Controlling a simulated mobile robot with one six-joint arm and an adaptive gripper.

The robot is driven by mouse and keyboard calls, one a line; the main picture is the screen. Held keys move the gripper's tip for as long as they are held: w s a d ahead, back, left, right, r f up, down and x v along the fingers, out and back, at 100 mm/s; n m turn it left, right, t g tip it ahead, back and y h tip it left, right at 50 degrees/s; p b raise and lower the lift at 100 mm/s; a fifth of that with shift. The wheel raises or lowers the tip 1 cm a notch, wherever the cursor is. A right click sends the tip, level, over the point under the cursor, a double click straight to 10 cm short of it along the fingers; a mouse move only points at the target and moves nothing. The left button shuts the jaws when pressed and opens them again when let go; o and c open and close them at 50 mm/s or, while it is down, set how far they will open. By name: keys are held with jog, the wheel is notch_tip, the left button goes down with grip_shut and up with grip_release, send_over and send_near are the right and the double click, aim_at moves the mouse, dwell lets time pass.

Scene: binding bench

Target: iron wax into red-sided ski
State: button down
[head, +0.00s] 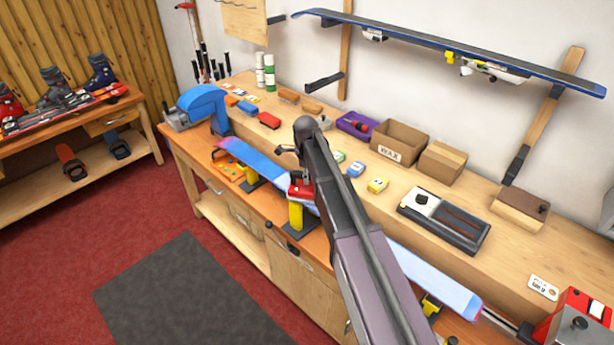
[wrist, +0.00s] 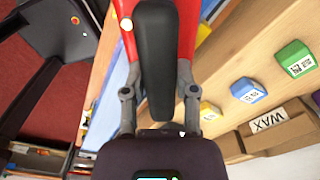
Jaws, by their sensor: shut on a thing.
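My gripper (head: 299,172) is shut on the black handle of a red iron (head: 301,192). In the wrist view the two fingers of my gripper (wrist: 158,95) stand either side of the black handle (wrist: 155,50), with the red body (wrist: 129,42) behind it. A ski (head: 410,262) with a pale blue face lies along the front of the bench, with a reddish edge at its near right end. The iron is over the middle of this ski; I cannot tell whether it touches. My arm hides part of the ski.
Yellow-and-black vises (head: 295,218) support the ski. Wax blocks (head: 377,185), a WAX box (head: 400,142) and a black-and-grey case (head: 443,220) lie behind it. A blue-edged ski (head: 450,45) hangs on the wall. Red skis (head: 70,110) lie on the left bench. The floor mat (head: 180,295) is clear.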

aim_at(299, 171)
jog(key=shift+f, duration=0.25)
jog(key=shift+w+a+r, duration=0.1)
jog(key=shift+w+a, duration=1.15)
jog(key=shift+w+a, duration=0.95)
jog(key=shift+w, duration=0.05)
jog(key=shift+w+a, duration=0.2)
jog(key=shift+a, duration=0.1)
jog(key=shift+w+a, duration=1.2)
jog(key=shift+w, duration=0.05)
